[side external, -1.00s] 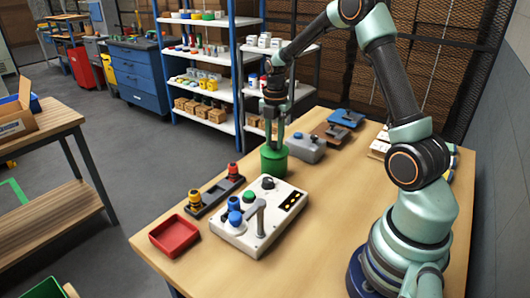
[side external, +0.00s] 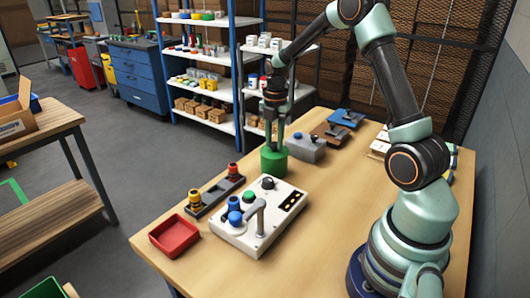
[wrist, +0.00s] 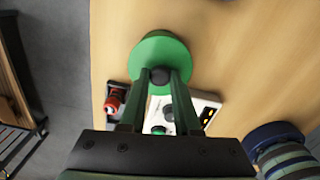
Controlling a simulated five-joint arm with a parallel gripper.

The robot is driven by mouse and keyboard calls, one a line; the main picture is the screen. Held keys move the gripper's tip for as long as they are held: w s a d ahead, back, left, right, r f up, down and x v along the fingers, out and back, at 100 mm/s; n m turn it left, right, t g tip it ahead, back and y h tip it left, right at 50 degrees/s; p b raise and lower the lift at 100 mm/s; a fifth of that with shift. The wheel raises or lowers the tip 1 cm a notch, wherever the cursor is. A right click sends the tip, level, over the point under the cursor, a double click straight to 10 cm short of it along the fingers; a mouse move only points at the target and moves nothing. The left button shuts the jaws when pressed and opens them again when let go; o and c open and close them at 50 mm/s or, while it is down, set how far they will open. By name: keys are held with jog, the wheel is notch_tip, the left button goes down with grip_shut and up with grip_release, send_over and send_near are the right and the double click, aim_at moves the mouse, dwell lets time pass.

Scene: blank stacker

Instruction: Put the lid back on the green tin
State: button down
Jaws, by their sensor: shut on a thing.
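The green tin (side external: 273,161) stands upright on the wooden table, behind the white control box. My gripper (side external: 274,145) points down right over the tin's top. In the wrist view my gripper (wrist: 160,76) is shut on a dark round knob at the centre of a green lid (wrist: 160,50). The lid is a flat green disc and covers the tin's top from above. The side view is too small to tell whether the lid is seated or a little above the rim.
The white control box (side external: 262,222) with buttons and a lever stands just in front of the tin. A grey box (side external: 306,147) is close behind it to the right. A red tray (side external: 174,236) and a dark holder (side external: 215,194) lie to the left.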

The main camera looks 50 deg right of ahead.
dwell(0.4)
jog(key=c, duration=0.5)
grip_release()
jog(key=shift+c, duration=0.2)
jog(key=shift+o, duration=0.3)
jog(key=o, duration=0.4)
jog(key=shift+r, duration=3.5)
